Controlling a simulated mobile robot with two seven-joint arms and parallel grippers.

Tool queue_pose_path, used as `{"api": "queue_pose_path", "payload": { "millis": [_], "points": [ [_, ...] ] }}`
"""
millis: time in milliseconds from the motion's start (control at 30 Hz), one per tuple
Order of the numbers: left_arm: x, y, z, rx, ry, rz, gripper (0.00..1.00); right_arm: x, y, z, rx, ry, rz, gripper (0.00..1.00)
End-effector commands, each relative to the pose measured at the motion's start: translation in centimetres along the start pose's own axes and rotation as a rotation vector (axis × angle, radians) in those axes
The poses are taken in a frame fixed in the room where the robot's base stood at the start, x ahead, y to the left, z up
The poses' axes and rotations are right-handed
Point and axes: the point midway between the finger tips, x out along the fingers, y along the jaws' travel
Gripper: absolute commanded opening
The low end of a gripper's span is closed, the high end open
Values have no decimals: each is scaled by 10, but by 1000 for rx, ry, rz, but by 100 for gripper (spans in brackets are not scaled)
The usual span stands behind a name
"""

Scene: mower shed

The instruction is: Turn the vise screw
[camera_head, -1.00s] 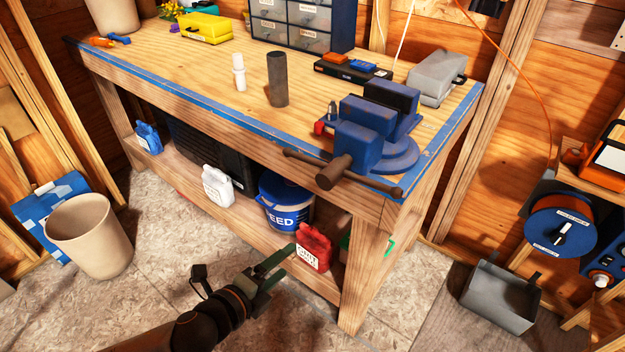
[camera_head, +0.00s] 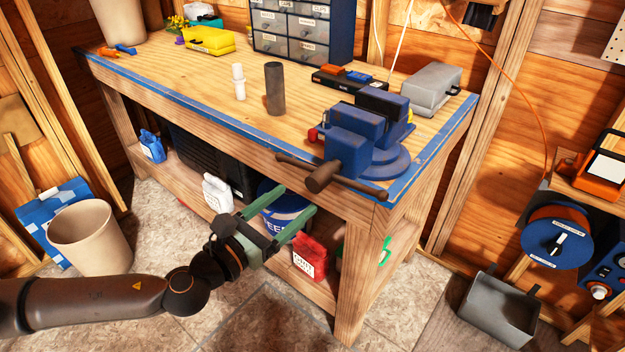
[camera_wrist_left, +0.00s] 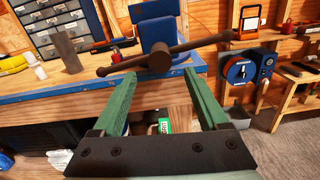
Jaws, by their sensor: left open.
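The blue vise (camera_head: 352,140) sits on the right front corner of the workbench. Its dark screw (camera_head: 320,178) sticks out past the front edge, with a handle bar (camera_head: 350,184) running crosswise and sloping down to the right. My left gripper (camera_head: 297,203) is open and empty, its green fingers pointing up and right, below and in front of the screw. In the left wrist view the screw head (camera_wrist_left: 159,61) and the slanted bar (camera_wrist_left: 205,44) appear ahead, beyond and between the spread fingertips (camera_wrist_left: 162,75). My right gripper is not in view.
The wooden workbench (camera_head: 180,85) holds a dark cylinder (camera_head: 275,90), a white bottle (camera_head: 239,82), a drawer cabinet (camera_head: 300,30) and a grey box (camera_head: 432,90). Under it are a blue bucket (camera_head: 285,215) and a red jug (camera_head: 309,256). A beige bin (camera_head: 90,238) stands left.

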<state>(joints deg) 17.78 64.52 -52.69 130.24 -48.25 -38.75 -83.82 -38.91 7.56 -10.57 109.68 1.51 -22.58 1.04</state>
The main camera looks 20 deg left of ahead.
Motion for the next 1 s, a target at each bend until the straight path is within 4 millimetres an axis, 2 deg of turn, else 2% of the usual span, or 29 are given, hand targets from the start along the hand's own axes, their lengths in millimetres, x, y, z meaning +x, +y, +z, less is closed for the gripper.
{"api": "queue_pose_path", "payload": {
  "millis": [100,333,500,767,1000],
  "points": [
    [25,0,4,-3,-3,1,76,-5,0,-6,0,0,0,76],
    [58,0,0,-3,0,0,76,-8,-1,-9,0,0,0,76],
    [68,0,0,-2,1,0,76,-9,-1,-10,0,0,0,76],
    [69,0,-1,-2,2,0,76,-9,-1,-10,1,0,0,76],
    [69,0,-1,-2,2,0,52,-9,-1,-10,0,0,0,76]
  ]
}}
